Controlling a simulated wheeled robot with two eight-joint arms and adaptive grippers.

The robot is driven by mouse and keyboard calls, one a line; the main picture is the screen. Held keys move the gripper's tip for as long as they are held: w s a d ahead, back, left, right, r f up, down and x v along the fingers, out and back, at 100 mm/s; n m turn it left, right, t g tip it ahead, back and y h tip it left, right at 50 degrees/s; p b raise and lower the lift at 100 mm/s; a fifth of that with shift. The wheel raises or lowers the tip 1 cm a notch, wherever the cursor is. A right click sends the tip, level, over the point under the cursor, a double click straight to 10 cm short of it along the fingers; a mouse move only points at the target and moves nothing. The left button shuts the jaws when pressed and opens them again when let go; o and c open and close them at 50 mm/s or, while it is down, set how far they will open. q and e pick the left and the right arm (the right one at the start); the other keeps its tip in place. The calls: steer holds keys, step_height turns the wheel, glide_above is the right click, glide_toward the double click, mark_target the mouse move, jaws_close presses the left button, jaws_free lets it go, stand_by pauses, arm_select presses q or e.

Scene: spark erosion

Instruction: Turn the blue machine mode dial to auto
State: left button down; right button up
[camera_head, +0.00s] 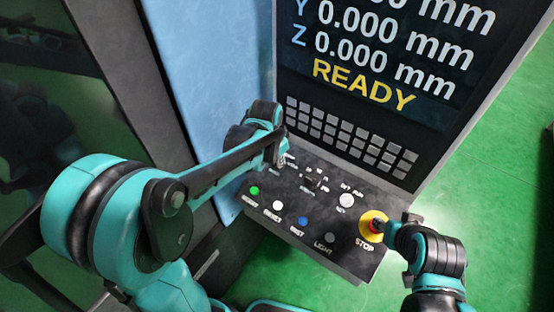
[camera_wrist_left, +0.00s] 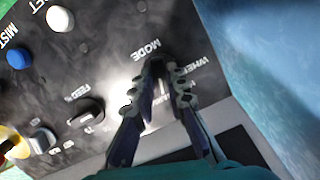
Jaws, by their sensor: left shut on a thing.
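The dark control panel (camera_head: 350,259) slopes out below the screen. My left gripper (camera_head: 281,162) is at the panel's upper left, pointing down at it. In the left wrist view, its two fingers (camera_wrist_left: 164,72) are closed around the mode dial, beside the white MODE label (camera_wrist_left: 146,50). The fingers hide most of the dial, and I cannot read its setting. My right gripper (camera_head: 386,229) is beside the red and yellow STOP button (camera_head: 373,225); whether it is open or shut does not show.
A dark feed knob (camera_wrist_left: 88,110) is close to my left fingers. Green (camera_head: 254,191), white (camera_head: 277,205) and blue (camera_head: 302,221) buttons line the panel's front. A pale knob (camera_head: 347,200) sits near the STOP button. The screen (camera_head: 375,55) reads READY.

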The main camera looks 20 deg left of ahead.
arm_select(q)
steer(key=m, duration=0.2)
steer(key=m+b, duration=0.1)
steer(key=m, duration=0.2)
steer(key=shift+d+t+y, duration=0.1)
steer(key=shift+t+y, duration=0.2)
steer(key=shift+s+m+t+b, duration=0.1)
steer(key=shift+m+t+b, duration=0.3)
steer(key=shift+m, duration=1.9)
steer(key=c, duration=1.5)
jaws_free()
steer(key=shift+c, duration=0.2)
steer(key=v, duration=1.2)
